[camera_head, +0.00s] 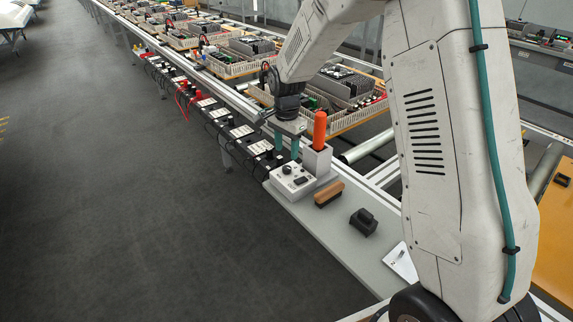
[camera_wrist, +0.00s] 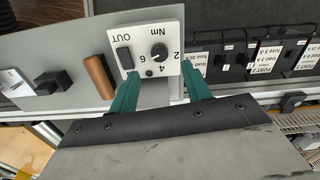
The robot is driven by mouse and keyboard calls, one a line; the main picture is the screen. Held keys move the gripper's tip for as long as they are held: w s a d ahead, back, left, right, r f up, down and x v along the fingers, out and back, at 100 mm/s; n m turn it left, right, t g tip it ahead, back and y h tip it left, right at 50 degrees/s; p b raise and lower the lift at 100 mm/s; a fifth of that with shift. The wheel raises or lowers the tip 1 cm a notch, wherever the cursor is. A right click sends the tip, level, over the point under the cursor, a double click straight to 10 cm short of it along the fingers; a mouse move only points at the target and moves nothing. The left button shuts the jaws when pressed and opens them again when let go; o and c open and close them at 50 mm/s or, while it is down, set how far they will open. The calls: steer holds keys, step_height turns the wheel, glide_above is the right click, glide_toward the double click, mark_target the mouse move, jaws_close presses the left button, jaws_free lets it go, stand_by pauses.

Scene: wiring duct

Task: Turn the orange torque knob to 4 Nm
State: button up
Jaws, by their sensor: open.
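A white control box (camera_head: 293,182) stands on the grey bench, with a dark round knob (camera_head: 287,169) on top. In the wrist view the knob (camera_wrist: 158,51) sits among the marks 2, 4 and 6 under "Nm"; it looks dark, not orange, and its exact setting is too small to read. A black switch (camera_wrist: 125,58) is beside it, near "OUT". My gripper (camera_head: 286,155) is above the box, open, with teal fingers pointing down. In the wrist view its fingertips (camera_wrist: 159,74) straddle the dial side of the box, apart from the knob.
An orange handle (camera_head: 320,129) stands upright in a grey holder (camera_head: 317,161) close behind the box. A brown-handled brush-like block (camera_head: 328,194), a black part (camera_head: 363,222) and a white card (camera_head: 401,263) lie along the bench. Black labelled modules (camera_wrist: 229,55) line the other side.

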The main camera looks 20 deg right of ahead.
mark_target(287, 168)
step_height(287, 168, down, 7)
steer(key=shift+r, duration=0.1)
stand_by(0.3)
steer(key=c, duration=1)
